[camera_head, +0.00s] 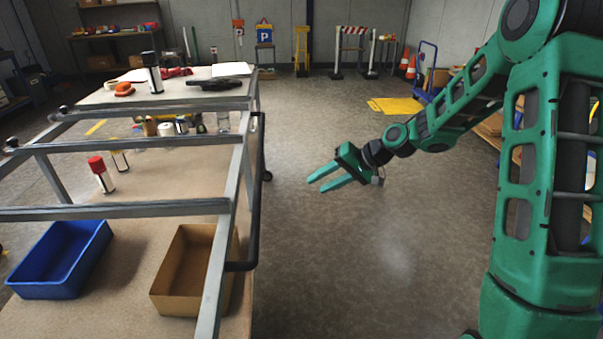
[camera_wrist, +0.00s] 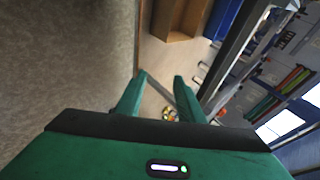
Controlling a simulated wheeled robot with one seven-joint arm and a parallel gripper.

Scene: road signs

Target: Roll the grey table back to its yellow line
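The grey table (camera_head: 222,184) is a grey metal frame with wooden-looking boards and fills the left of the head view.
A blue bin (camera_head: 62,260), a brown bin (camera_head: 192,270), a red-capped can (camera_head: 101,174) and other small items sit on the table. Floor to its right is clear. A yellow floor patch (camera_head: 396,106), signs, cones and a blue cart (camera_head: 427,72) stand farther back.

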